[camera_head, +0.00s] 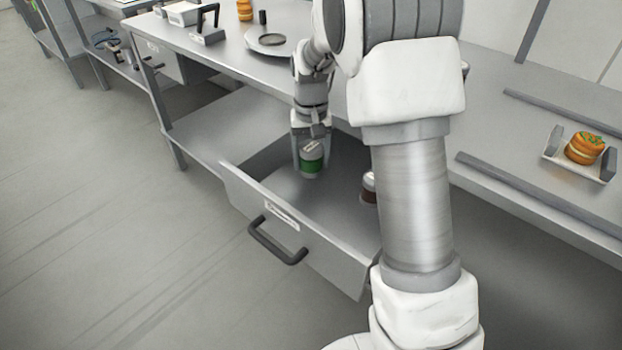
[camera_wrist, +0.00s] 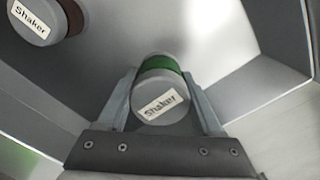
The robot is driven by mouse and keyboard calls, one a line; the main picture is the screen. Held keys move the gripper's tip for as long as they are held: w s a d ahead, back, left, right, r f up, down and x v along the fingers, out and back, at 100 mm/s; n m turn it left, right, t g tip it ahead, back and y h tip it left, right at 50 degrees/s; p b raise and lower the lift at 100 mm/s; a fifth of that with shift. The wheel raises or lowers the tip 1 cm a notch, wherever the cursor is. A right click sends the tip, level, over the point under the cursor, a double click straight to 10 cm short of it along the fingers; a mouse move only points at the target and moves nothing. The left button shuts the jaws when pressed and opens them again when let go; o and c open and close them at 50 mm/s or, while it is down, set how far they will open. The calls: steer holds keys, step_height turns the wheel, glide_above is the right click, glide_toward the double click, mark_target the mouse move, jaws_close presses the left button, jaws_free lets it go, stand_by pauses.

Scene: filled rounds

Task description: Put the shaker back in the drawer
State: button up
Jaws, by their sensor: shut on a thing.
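A shaker with a grey lid and a green band (camera_head: 311,163) is between the fingers of my gripper (camera_head: 311,140), inside the open drawer (camera_head: 300,228). In the wrist view the same shaker (camera_wrist: 160,98) shows its lid labelled "Shaker", with a finger of my gripper (camera_wrist: 166,100) on each side. Whether its base touches the drawer floor I cannot tell. A second shaker, with a brown band (camera_head: 369,190), stands in the drawer to the right, partly hidden by my arm. Its labelled lid shows at the upper left of the wrist view (camera_wrist: 35,20).
The drawer is pulled out below the counter (camera_head: 235,45), its black handle (camera_head: 277,242) facing the floor area. A round grey plate (camera_head: 268,41) lies on the counter. A stacked orange-and-green food item sits on a small tray (camera_head: 607,165) at the right. The drawer floor between the shakers is clear.

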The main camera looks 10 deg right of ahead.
mark_target(311, 186)
step_height(311, 186, down, 5)
steer(key=shift+r+b, duration=0.1)
steer(key=shift+b, duration=0.6)
steer(key=o, duration=1.5)
steer(key=shift+f, duration=0.2)
steer(key=shift+c, duration=0.2)
